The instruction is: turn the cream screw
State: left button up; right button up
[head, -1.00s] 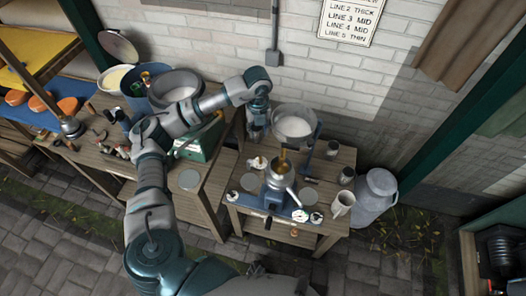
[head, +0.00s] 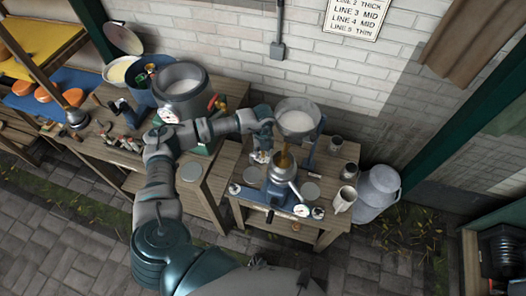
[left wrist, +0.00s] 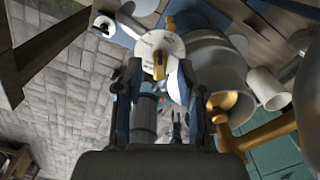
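A white round dial with marks (left wrist: 150,45) and a small brass piece (left wrist: 159,66) on it, which looks like the cream screw, shows in the left wrist view. My left gripper (left wrist: 160,80) is open, with one finger on each side of the dial's near part; I cannot tell if they touch it. In the head view my left gripper (head: 262,155) hangs over the back left of the small table and hides the dial. The metal separator (head: 284,168) stands just right of it, with its brass spout (left wrist: 224,104) close to the right finger. My right gripper is not in view.
A milk bowl (head: 297,118) stands behind the separator. Cups (head: 344,199) and a grey milk can (head: 377,187) are on the right. A large pot (head: 182,90) and tools crowd the left bench. Paved floor lies in front.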

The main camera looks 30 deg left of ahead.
pick_arm(q)
jog(key=shift+d+f, duration=0.1)
jog(key=shift+f, duration=0.05)
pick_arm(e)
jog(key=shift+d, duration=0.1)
pick_arm(q)
jog(key=shift+a, duration=0.25)
grip_shut()
jog(key=shift+f+m, duration=0.1)
jog(key=shift+m, duration=0.9)
jog(key=shift+m+b, duration=0.35)
jog(key=shift+m, duration=1.25)
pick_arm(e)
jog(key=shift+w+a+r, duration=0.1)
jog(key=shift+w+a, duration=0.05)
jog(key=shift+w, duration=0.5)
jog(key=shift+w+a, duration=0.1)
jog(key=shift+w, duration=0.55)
pick_arm(q)
grip_release()
